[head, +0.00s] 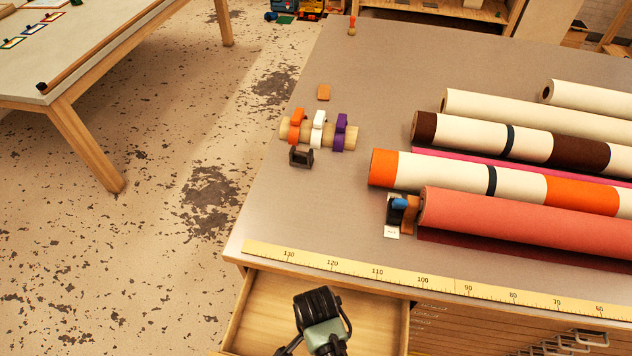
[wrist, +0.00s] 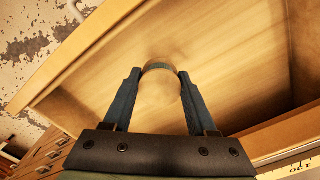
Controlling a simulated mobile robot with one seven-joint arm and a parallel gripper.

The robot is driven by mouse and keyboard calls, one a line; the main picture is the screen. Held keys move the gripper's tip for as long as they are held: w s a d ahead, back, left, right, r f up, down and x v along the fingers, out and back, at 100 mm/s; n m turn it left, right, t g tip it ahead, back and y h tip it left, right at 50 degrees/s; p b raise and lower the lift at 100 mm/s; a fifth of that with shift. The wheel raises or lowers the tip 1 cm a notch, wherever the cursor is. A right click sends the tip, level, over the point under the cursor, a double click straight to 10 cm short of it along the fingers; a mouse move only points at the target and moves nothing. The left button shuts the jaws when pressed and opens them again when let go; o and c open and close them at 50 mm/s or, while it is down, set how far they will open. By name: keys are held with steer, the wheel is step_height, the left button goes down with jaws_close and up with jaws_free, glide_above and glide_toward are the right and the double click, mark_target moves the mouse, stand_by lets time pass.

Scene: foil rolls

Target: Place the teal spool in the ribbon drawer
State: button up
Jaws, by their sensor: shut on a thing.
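The teal spool (wrist: 160,66) is between the fingers of my gripper (wrist: 159,76) in the wrist view. Its teal edge shows as a thin arc at the top, and its face is pale wood-coloured. The gripper is shut on it. In the head view my gripper (head: 318,308) is over the open ribbon drawer (head: 262,307), and the spool is hidden behind it. The drawer is pale wood and its floor looks bare; it also fills much of the wrist view (wrist: 236,65). I cannot tell whether the spool touches the drawer floor.
A yellow ruler (head: 345,264) lies along the table edge above the drawer. Several large rolls, one coral (head: 520,222), fill the right side. Closed drawers (head: 470,325) are at right.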

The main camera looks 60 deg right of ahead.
steer(key=shift+f, duration=1.6)
steer(key=shift+f, duration=0.1)
steer(key=o, duration=1.4)
steer(key=shift+c, duration=0.2)
